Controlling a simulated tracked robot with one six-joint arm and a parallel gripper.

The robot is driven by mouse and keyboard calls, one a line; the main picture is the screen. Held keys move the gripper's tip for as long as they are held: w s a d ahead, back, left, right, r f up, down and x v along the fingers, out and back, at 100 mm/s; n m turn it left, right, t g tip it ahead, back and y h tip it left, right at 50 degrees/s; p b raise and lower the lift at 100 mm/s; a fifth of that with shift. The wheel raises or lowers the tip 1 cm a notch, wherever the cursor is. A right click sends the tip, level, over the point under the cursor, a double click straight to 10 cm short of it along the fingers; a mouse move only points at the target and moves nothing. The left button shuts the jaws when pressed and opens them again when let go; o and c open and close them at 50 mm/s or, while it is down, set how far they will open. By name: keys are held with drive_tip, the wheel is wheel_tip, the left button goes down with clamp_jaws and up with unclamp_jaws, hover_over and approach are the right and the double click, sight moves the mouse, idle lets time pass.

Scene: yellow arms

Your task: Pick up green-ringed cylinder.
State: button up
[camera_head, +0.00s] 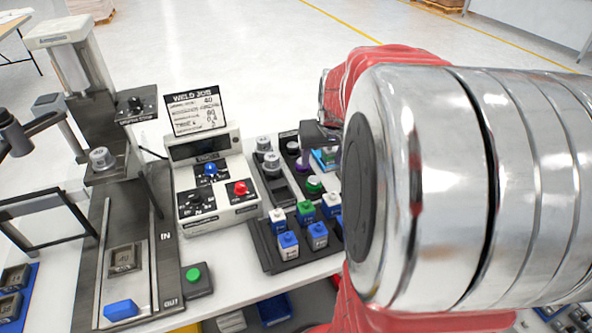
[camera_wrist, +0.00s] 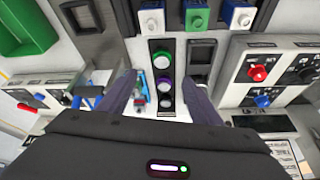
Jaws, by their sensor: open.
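The green-ringed cylinder (camera_wrist: 162,60) stands in a dark narrow tray (camera_wrist: 153,45), at the far end of a row in the wrist view. In the head view it shows as a green-rimmed round top (camera_head: 314,184) beside my arm. A purple-ringed cylinder (camera_wrist: 163,85) and a darker one (camera_wrist: 165,103) stand in the same row. My gripper (camera_wrist: 161,82) is open and empty. Its two dark fingers point towards the tray, one on each side of the row in the picture. In the head view my arm hides most of the gripper.
Blue, white and green blocks (camera_head: 288,243) stand in a dark rack in front of the tray. Grey metal cylinders (camera_head: 271,163) stand to its left. A control box with knobs (camera_head: 210,185) and a weld job sign (camera_head: 196,110) stand further left. A green bin (camera_wrist: 25,25) is at the wrist view's upper left.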

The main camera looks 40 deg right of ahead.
drive_tip(key=shift+f, duration=0.1)
hover_over(315, 181)
drive_tip(key=s, duration=0.2)
drive_tip(key=shift+w+a+f, duration=0.1)
drive_tip(key=shift+a+f, duration=0.1)
drive_tip(key=shift+f, duration=1.75)
drive_tip(key=shift+a+f, duration=0.2)
drive_tip(key=shift+f, duration=1.75)
drive_tip(key=shift+x, duration=2.6)
drive_tip(key=shift+a, duration=0.2)
drive_tip(key=c, duration=1.2)
